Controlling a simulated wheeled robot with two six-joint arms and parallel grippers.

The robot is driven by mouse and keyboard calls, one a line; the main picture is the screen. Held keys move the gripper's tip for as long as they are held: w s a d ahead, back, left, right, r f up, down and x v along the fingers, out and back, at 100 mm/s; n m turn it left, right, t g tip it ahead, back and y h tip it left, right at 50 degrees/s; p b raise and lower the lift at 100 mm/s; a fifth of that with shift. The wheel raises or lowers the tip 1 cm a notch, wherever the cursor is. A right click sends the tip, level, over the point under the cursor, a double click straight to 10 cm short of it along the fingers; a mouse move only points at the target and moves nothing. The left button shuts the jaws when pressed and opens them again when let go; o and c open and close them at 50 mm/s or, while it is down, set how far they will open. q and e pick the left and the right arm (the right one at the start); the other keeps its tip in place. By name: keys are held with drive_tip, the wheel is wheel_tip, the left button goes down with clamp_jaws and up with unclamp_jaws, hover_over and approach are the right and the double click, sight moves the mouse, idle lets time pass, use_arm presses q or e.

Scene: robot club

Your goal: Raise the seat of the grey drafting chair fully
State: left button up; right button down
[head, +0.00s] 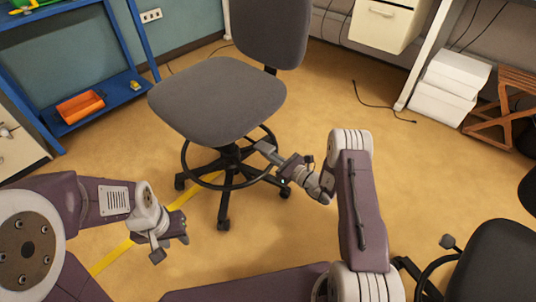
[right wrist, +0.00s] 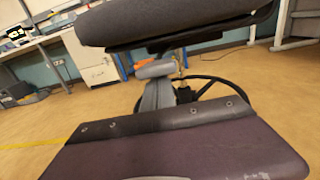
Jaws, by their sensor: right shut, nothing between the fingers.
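The grey drafting chair (head: 217,98) stands upright in the middle of the head view, with a foot ring (head: 187,160) and a wheeled base below its seat. My right gripper (head: 262,150) is under the seat's front right edge, close to the column; whether it touches the chair is unclear. It is shut and empty. In the right wrist view the seat (right wrist: 180,22) spans the top, with the column and ring (right wrist: 215,85) behind my gripper. My left gripper (head: 168,247) hangs low at the left, away from the chair; its jaw gap is not clear.
A blue shelf (head: 105,108) with an orange bin (head: 80,107) stands at the back left. White boxes (head: 450,85) and a wooden rack (head: 500,105) are at the right. A black chair (head: 495,265) is at the lower right. A cable (head: 385,107) lies on the floor.

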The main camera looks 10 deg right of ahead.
sight(268, 148)
drive_tip(key=shift+r+p, duration=1.6)
drive_tip(key=shift+r, duration=0.35)
drive_tip(key=shift+f, duration=0.15)
wheel_tip(268, 148, down, 7)
drive_tip(key=b, duration=0.5)
drive_tip(key=p+v, duration=0.2)
drive_tip(key=v, duration=0.8)
